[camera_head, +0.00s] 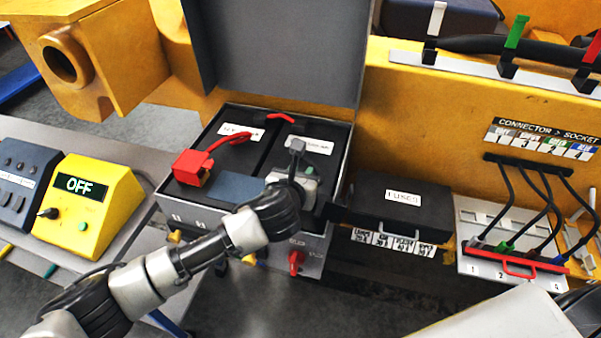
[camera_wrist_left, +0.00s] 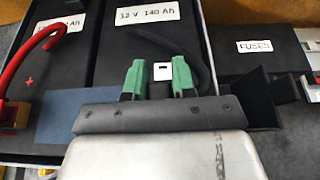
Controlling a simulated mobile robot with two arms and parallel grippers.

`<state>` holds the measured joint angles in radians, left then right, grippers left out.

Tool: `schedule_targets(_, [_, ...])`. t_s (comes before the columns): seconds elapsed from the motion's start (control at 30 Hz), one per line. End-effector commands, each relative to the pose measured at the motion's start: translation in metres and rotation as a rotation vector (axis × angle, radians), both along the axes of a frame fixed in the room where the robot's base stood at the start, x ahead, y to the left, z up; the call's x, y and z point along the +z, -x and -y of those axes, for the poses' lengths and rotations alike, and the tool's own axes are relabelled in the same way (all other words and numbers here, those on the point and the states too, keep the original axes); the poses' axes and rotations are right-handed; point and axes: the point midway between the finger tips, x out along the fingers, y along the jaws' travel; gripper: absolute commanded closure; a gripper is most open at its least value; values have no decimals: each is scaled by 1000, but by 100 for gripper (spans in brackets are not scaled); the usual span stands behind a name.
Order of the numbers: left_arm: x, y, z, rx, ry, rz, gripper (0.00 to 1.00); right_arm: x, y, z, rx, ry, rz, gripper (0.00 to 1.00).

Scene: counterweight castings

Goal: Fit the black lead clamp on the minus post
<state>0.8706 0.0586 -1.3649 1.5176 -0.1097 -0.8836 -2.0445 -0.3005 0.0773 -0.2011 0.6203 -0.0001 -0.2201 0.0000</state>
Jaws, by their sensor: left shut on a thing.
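My left gripper (camera_head: 308,172) is over the right battery (camera_head: 317,137) in the open box. In the left wrist view, its green fingers (camera_wrist_left: 158,80) are shut on the black lead clamp (camera_wrist_left: 158,90), which has a white patch with a dark mark on top. A black cable (camera_wrist_left: 203,55) arcs beside the right finger. The minus post is hidden behind the gripper and clamp, so I cannot tell whether the clamp is around it or above it. My right gripper is not in view.
A red clamp cover (camera_head: 190,168) with a red cable is at the left battery. The box's raised lid (camera_head: 280,50) stands behind. The black fuse box (camera_head: 403,205) is close on the right. A yellow unit reading OFF (camera_head: 88,205) sits on the left bench.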

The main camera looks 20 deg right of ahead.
Motion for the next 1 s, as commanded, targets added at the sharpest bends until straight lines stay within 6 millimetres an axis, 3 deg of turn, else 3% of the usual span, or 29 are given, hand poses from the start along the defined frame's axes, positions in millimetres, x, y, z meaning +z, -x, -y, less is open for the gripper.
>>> schedule_targets(1.0, [0, 0, 0, -1, 1, 1, 100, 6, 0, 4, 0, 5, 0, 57])
